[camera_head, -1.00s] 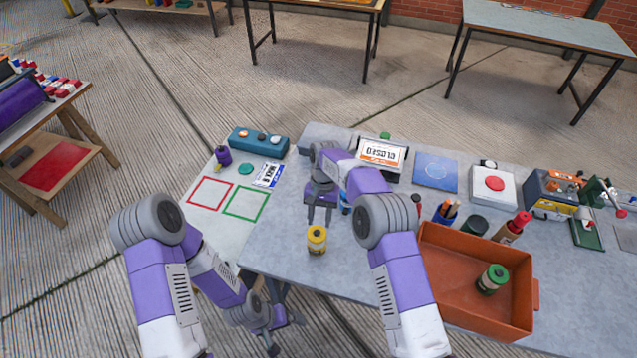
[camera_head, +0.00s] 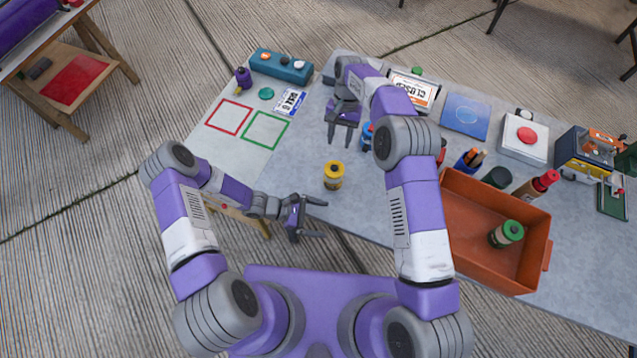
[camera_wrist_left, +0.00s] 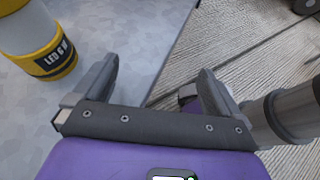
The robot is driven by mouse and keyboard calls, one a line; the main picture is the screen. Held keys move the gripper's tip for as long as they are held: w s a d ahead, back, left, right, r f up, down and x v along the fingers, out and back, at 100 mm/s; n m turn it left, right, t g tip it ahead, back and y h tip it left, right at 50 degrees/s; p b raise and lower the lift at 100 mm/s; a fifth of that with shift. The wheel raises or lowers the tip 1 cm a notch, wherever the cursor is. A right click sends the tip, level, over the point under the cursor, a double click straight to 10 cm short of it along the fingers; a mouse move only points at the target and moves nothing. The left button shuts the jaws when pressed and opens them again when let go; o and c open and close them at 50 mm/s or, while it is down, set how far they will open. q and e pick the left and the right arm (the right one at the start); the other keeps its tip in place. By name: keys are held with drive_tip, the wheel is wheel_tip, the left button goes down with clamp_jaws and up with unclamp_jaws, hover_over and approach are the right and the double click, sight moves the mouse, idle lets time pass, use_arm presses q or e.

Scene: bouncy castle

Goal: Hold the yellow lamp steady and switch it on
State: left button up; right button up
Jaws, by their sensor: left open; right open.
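The yellow lamp (camera_head: 333,175), a small yellow-and-white cylinder, stands upright near the front edge of the grey table (camera_head: 300,180). It also shows at the upper left of the left wrist view (camera_wrist_left: 45,50), with a dark label on its yellow band. My left gripper (camera_head: 322,219) is open and empty at the table's front edge, below the lamp in the head view and apart from it. The left wrist view shows its spread fingers (camera_wrist_left: 158,78). My right gripper (camera_head: 345,139) is open, pointing down above the lamp in the picture, with nothing between its fingers.
An orange bin (camera_head: 465,255) holding a green-capped cylinder (camera_head: 506,235) stands to the right. A red-button box (camera_head: 525,136), a blue pad (camera_head: 466,115) and a CLOSED sign (camera_head: 413,92) line the back. Red (camera_head: 229,117) and green (camera_head: 265,130) outlined squares lie left.

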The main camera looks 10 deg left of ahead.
sight(325, 180)
use_arm(q)
drive_tip(key=w+n+t, duration=0.1)
drive_tip(key=w+t, duration=0.1)
drive_tip(key=w+a+n+t+h, duration=0.1)
drive_tip(key=w+n, duration=0.1)
drive_tip(key=w, duration=0.1)
drive_tip(key=w+a+r+n+t, duration=0.1)
drive_tip(key=w+n+t, duration=0.1)
drive_tip(key=w, duration=0.1)
drive_tip(key=shift+a+t+h, duration=0.1)
drive_tip(key=shift+t+h, duration=0.2)
drive_tip(key=w+n+t, duration=0.1)
drive_tip(key=d+t, duration=0.1)
drive_tip(key=t, duration=0.1)
drive_tip(key=shift+w+d+n, duration=0.1)
drive_tip(key=shift+w+n, duration=0.3)
drive_tip(key=shift+w+r+n+t, duration=0.1)
drive_tip(key=shift+w+n+t, duration=0.4)
drive_tip(key=shift+t, duration=0.4)
drive_tip(key=shift+w+d, duration=0.4)
drive_tip(key=shift+w, duration=0.15)
drive_tip(key=x, duration=0.6)
drive_tip(key=shift+w+d, duration=0.15)
drive_tip(key=shift+w, duration=0.05)
drive_tip(key=shift+c, duration=0.5)
drive_tip(key=c, duration=1.2)
use_arm(e)
clamp_jaws()
